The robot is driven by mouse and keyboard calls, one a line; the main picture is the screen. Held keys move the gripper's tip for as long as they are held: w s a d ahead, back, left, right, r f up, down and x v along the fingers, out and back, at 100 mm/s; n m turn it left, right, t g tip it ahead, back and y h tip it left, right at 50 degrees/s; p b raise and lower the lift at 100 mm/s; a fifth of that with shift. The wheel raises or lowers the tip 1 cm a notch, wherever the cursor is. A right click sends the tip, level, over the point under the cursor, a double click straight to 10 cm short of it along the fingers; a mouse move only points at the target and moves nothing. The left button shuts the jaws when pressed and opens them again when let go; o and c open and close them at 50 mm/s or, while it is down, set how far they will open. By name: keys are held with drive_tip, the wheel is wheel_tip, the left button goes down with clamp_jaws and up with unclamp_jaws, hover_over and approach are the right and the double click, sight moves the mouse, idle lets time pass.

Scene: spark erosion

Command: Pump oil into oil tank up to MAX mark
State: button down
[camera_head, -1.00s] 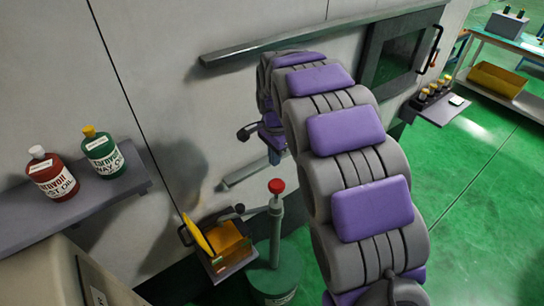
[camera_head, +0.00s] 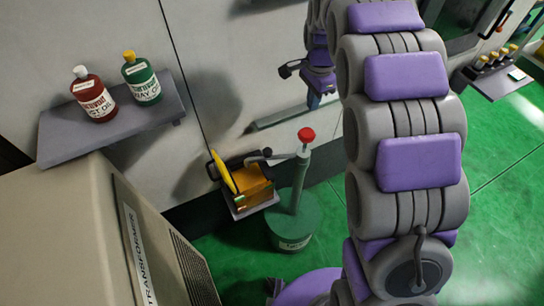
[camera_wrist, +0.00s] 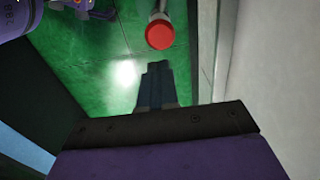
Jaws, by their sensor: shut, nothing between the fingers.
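The oil tank (camera_head: 256,188) is a small amber box low on the machine wall. Its yellow round lid (camera_head: 223,172) stands raised at its left. A green pump drum (camera_head: 293,225) stands on the floor to its right, with an upright column topped by a red knob (camera_head: 306,135). A dark spout reaches from the column toward the tank. The oil level and MAX mark are too small to read. My gripper (camera_head: 322,98) hangs near the wall, above the knob in the picture. In the wrist view my gripper (camera_wrist: 157,68) is shut and empty, with the red knob (camera_wrist: 160,33) beyond its tips, apart.
A wall shelf (camera_head: 60,140) holds a red oil bottle (camera_head: 93,94) and a green oil bottle (camera_head: 141,78). A beige transformer cabinet (camera_head: 75,230) fills the lower left. A rail (camera_head: 285,115) runs along the wall behind my gripper. Green floor lies open at the right.

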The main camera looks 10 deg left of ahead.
wheel_tip(320, 180, up, 3)
drive_tip(key=b, duration=0.2)
approach(307, 134)
drive_tip(key=f, duration=0.6)
drive_tip(key=shift+w+a+f, duration=0.2)
drive_tip(key=shift+w+f, duration=0.05)
drive_tip(key=shift+w, duration=0.1)
drive_tip(key=shift+d+f, duration=0.1)
drive_tip(key=shift+f, duration=0.15)
drive_tip(key=shift+f, duration=0.45)
wheel_tip(307, 134, down, 4)
drive_tip(key=shift+p, duration=0.45)
drive_tip(key=shift+s+f, duration=0.1)
drive_tip(key=shift+s, duration=0.15)
